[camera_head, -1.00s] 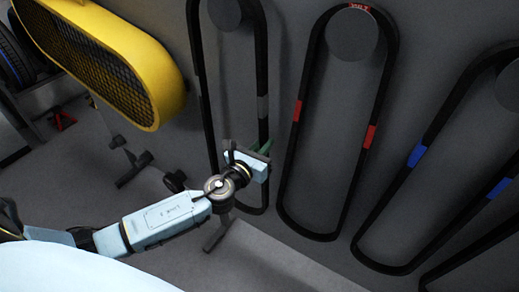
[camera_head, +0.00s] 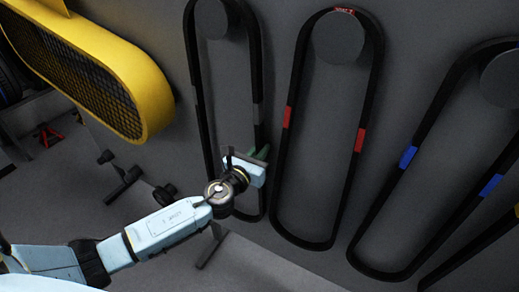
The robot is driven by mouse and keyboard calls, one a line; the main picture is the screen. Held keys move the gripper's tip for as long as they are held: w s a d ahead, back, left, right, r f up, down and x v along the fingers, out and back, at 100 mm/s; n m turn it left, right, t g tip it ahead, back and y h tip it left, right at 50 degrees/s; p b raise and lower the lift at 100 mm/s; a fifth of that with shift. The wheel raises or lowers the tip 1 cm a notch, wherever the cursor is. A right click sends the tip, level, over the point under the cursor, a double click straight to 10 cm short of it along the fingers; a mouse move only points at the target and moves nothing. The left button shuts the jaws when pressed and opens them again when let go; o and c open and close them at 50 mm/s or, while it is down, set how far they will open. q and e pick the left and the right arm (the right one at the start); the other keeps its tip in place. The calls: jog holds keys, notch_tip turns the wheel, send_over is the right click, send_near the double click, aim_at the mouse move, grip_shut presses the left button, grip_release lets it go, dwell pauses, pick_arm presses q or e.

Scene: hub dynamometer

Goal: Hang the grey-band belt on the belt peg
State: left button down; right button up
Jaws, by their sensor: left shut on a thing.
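The grey-band belt (camera_head: 189,50) is a tall black loop with grey bands. It hangs at the left of the row of belts, looped over a round grey peg (camera_head: 211,18) at the top of the view. My left gripper (camera_head: 262,158) is shut at the right strand of this belt, in its lower half. The fingers and the wrist partly hide the strand there. My right gripper does not show.
A red-band belt (camera_head: 287,118) hangs close to the right, and a blue-band belt (camera_head: 408,157) hangs further right. A yellow mesh guard (camera_head: 160,105) stands at upper left. A red stand (camera_head: 48,135) is on the floor at far left.

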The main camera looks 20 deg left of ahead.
pick_arm(q)
jog(key=shift+w+r, duration=0.15)
jog(key=shift+w, duration=0.05)
dwell(0.7)
jog(key=shift+s+d+f+b, duration=0.15)
jog(key=shift+f+b, duration=0.2)
jog(key=shift+f, duration=0.1)
dwell(0.3)
